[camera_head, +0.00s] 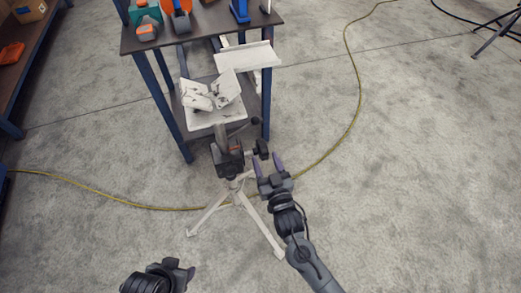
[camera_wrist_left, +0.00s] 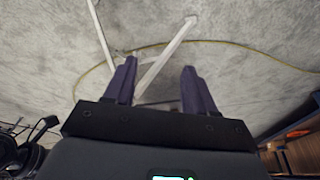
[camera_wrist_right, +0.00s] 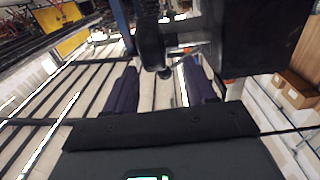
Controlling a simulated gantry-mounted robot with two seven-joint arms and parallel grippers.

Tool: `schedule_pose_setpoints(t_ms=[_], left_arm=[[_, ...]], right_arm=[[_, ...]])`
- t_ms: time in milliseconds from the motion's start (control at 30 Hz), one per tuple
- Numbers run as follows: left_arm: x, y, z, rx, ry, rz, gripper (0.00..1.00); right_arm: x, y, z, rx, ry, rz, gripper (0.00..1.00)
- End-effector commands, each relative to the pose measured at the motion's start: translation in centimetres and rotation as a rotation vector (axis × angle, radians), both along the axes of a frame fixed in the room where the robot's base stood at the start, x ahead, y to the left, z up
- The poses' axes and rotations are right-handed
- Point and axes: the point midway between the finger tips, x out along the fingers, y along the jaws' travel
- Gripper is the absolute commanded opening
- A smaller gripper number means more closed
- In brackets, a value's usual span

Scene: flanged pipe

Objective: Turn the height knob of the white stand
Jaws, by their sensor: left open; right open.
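The white stand (camera_head: 247,212) is a tripod with splayed white legs and a dark head block (camera_head: 227,158) on top. A black knob (camera_head: 261,149) sticks out on the right side of the head on a short shaft. My right gripper (camera_head: 268,163) is open, its purple fingers pointing up at the knob from just below it. In the right wrist view a dark round part, apparently the knob (camera_wrist_right: 150,45), shows just beyond the open fingers; contact is unclear. My left gripper (camera_wrist_left: 157,75) is open and empty, low at the left in the head view (camera_head: 182,268). White stand legs show beyond it.
A yellow cable (camera_head: 352,100) curves across the floor.

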Motion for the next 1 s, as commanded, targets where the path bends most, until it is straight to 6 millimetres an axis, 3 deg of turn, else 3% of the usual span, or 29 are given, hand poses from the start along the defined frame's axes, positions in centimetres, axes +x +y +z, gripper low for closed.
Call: schedule_pose_setpoints(t_ms=[200,400,833,1000], left_arm=[[0.0,0.0,-2.2,-0.001,-0.001,0.0,0.55],[0.0,-0.1,-3.1,-0.001,-0.001,0.0,0.55],[0.0,0.0,-3.2,-0.001,-0.001,0.0,0.55],[0.0,0.0,-3.2,-0.001,-0.001,0.0,0.55]], right_arm=[[3.3,1.0,-0.3,-0.001,-0.003,0.0,0.55],[5.2,1.6,-0.2,-0.001,-0.001,0.0,0.55],[5.8,1.8,0.0,-0.001,0.001,0.0,0.55],[5.8,1.8,0.0,-0.001,0.001,0.0,0.29]])
